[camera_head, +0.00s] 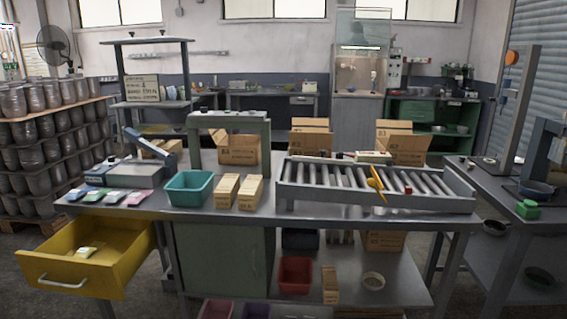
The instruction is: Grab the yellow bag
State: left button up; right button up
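A small pale packet with yellowish parts (87,252) lies in the open yellow drawer (66,283) at the lower left. It is the only thing I can make out that looks like the yellow bag. Neither of my grippers is in view.
On the workbench (330,221) stand a teal bin (190,188), small cartons (226,190), a grey-green frame (229,118) and a roller conveyor (375,185). The drawer juts out in front of the bench's left end. Stacked grey pots (40,150) stand farther left.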

aim_at(85, 253)
jog(key=u, duration=1.3)
jog(key=i+l+z, duration=0.1)
jog(key=i, duration=0.8)
jog(key=i+l+z, duration=0.1)
jog(key=i+l, duration=0.15)
jog(key=i, duration=0.7)
